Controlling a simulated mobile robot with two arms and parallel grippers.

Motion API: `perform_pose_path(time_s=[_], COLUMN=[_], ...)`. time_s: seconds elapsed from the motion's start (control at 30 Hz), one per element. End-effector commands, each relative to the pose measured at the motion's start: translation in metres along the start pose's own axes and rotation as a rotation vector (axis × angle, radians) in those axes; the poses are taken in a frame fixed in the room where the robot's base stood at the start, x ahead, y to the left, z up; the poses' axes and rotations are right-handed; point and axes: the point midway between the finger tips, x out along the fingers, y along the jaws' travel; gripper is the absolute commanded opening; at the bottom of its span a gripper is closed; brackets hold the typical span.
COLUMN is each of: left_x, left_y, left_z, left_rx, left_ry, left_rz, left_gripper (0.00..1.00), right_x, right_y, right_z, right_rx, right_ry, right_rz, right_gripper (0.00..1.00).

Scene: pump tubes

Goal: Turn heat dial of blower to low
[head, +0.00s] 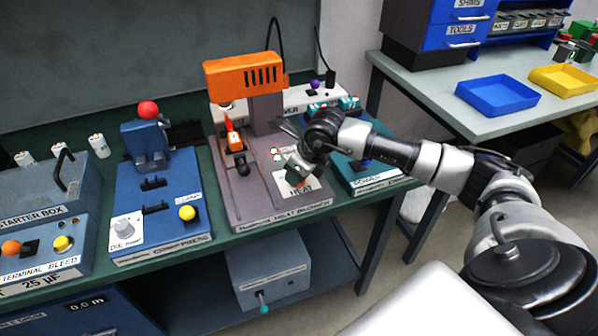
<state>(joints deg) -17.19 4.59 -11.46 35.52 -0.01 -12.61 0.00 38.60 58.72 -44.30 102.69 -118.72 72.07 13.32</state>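The heat blower has an orange head (232,78) on a grey column above a grey-brown base (245,205) on the bench. A white label reading HEAT (298,188) sits on the right part of the base. My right gripper (299,174) points down over the base, right at this label. The heat dial is not clearly visible; the gripper covers the spot just above the label. I cannot tell whether the gripper touches the dial, or whether its fingers are open or shut. My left gripper is not in view.
An orange lever (235,143) stands on the blower base's left side. A blue compressor unit (160,210) with a red ball stands to the left. A teal unit (372,184) stands to the right, under my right arm. A second table (430,85) holds trays.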

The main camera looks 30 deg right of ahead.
Motion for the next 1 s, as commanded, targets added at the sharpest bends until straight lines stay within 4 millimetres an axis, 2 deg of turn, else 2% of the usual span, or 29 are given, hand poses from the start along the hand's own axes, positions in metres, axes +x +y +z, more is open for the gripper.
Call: perform_pose_path(time_s=[0.03,0.17,0.5,0.63,0.9,1.0], left_x=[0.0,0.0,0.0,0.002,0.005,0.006], left_y=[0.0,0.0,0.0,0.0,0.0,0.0], left_z=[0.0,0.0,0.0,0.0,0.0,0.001], left_rx=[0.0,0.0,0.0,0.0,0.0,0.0], left_ry=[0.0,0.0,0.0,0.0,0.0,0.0], left_rz=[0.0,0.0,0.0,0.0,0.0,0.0], left_gripper=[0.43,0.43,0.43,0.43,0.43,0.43], right_x=[-0.001,-0.001,-0.006,-0.024,-0.079,-0.093], right_y=[-0.001,-0.001,-0.001,-0.001,-0.001,-0.001], right_z=[0.001,0.001,0.0,0.001,0.001,0.001], right_rx=[0.001,0.0,0.0,-0.002,-0.002,-0.001], right_ry=[-0.002,-0.001,-0.001,-0.004,-0.005,-0.004], right_rz=[-0.002,-0.001,-0.001,-0.003,-0.003,-0.003], right_gripper=[0.45,0.63,0.63,0.63,0.63,0.63])
